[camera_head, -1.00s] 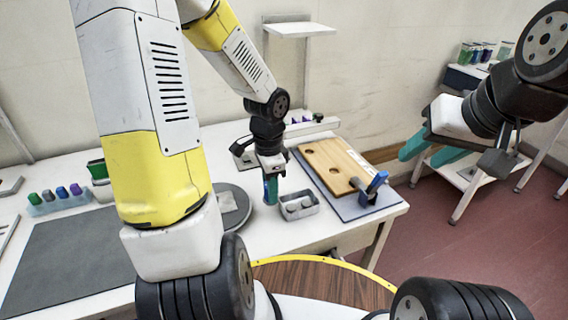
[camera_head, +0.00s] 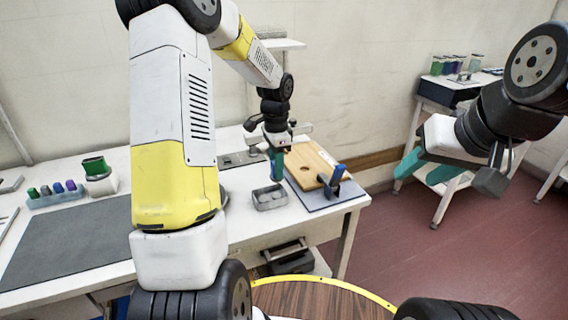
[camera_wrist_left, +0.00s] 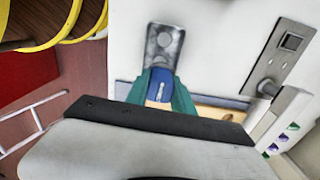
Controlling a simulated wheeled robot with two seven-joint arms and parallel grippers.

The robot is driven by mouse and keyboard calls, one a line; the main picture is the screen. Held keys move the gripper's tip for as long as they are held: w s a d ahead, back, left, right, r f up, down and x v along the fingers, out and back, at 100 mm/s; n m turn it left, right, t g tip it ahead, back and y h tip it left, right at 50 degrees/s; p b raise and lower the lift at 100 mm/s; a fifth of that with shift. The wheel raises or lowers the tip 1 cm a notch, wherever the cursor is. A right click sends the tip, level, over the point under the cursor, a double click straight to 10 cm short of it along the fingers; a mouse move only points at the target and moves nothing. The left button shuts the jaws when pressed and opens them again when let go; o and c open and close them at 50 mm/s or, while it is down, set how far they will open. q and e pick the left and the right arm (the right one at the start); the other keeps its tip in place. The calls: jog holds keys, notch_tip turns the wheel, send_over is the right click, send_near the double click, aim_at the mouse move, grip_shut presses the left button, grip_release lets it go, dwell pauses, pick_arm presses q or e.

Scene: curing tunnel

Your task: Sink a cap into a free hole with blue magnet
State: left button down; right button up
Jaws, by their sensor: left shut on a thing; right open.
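My left gripper (camera_head: 276,168) is shut on a blue piece, apparently the blue magnet (camera_wrist_left: 161,82), which shows between its teal fingers in the left wrist view. Whether a cap hangs on its tip is hidden. The gripper is above the table, behind the metal tray and by the left edge of the wooden board (camera_head: 318,158). The board has round holes, partly hidden by the gripper and a blue-handled clamp (camera_head: 335,176). The grey metal tray (camera_head: 270,205) has two compartments; a round cap (camera_wrist_left: 163,40) shows in it in the left wrist view. My right gripper (camera_head: 428,167) is open and empty, off to the right.
A dark mat (camera_head: 65,235) and a rack of coloured pieces (camera_head: 56,197) lie on the left of the table. A green-topped block (camera_head: 97,172) stands near them. A side stand (camera_head: 455,90) with several jars is at the back right.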

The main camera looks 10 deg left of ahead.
aim_at(277, 181)
pick_arm(q)
jog(key=shift+f, duration=2.85)
jog(key=shift+f, duration=0.4)
jog(key=shift+r, duration=2.5)
